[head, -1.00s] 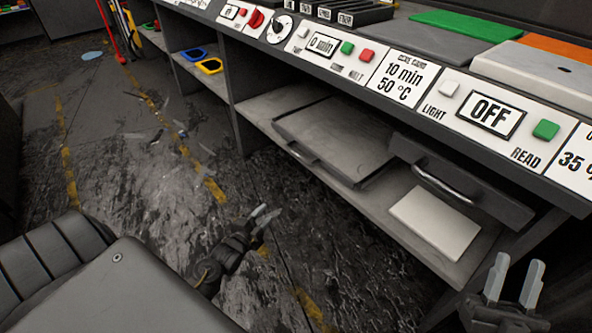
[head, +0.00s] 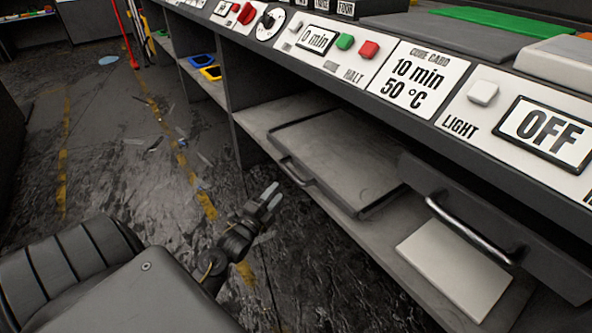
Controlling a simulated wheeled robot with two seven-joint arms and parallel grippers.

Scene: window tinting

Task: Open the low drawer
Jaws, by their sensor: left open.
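A flat grey drawer-like tray (head: 338,155) with a small dark handle (head: 297,172) at its front left lies on the shelf under the counter. To its right, a dark drawer front (head: 500,222) with a metal bar handle (head: 470,231) hangs under the counter, close against it. I cannot tell which of the two is the low drawer. My left gripper (head: 269,196) is open and empty, over the floor in front of the shelf, a little left of and below the tray's handle and apart from it. My right gripper is out of view.
A pale flat panel (head: 454,269) lies on the shelf under the dark drawer front. Above runs the counter's control strip (head: 390,80) with buttons and labels. Blue and yellow frames (head: 206,66) sit on the shelf further left. The scuffed floor (head: 120,190) has small scraps.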

